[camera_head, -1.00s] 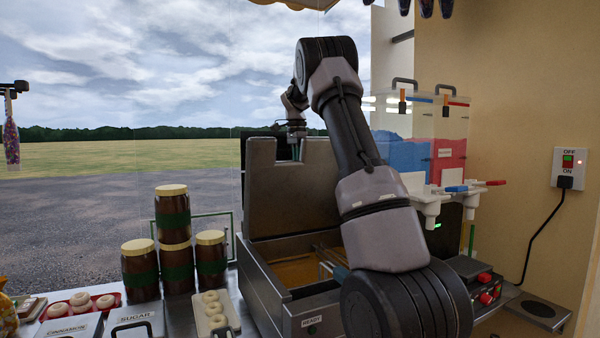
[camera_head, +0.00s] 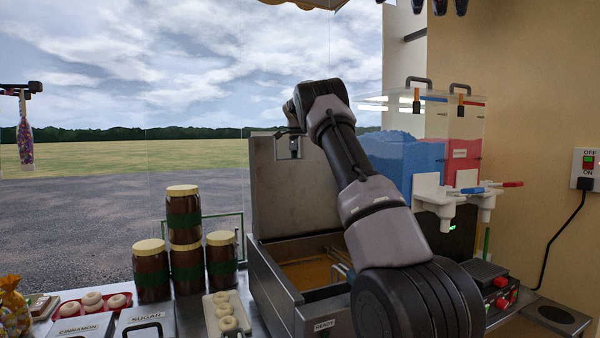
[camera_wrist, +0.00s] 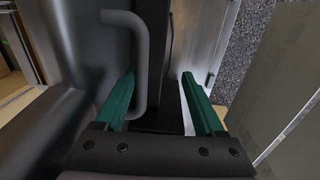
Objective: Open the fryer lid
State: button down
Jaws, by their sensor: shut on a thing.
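The fryer lid (camera_head: 292,195) is a grey metal panel standing up at the back of the fryer (camera_head: 280,290). The fryer is open below it, and golden oil (camera_head: 312,272) shows inside. My arm reaches over to the lid's upper edge, where my gripper is mostly hidden in the head view. In the wrist view, my gripper (camera_wrist: 160,88) has its green fingers a little apart, on either side of the lid's edge area. The grey bar handle (camera_wrist: 141,60) runs beside the left finger. The exact contact is hard to see.
Stacked jars (camera_head: 184,218) with cream lids stand left of the fryer. Blue and red slush tanks (camera_head: 410,160) stand right. Red knobs (camera_head: 501,303) sit at the fryer's right. Open air lies behind the lid.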

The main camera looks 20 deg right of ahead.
jog(key=shift+w+a+f, duration=0.25)
jog(key=shift+a+f, duration=0.05)
jog(key=shift+f, duration=0.05)
jog(key=c, duration=0.7)
grip_release()
jog(key=shift+w, duration=0.1)
jog(key=shift+w+f, duration=0.15)
jog(key=shift+c, duration=0.7)
jog(key=shift+d+r, duration=0.1)
jog(key=shift+r, duration=0.1)
notch_tip(320, 180, up, 7)
jog(key=shift+w, duration=0.15)
jog(key=shift+r, duration=0.1)
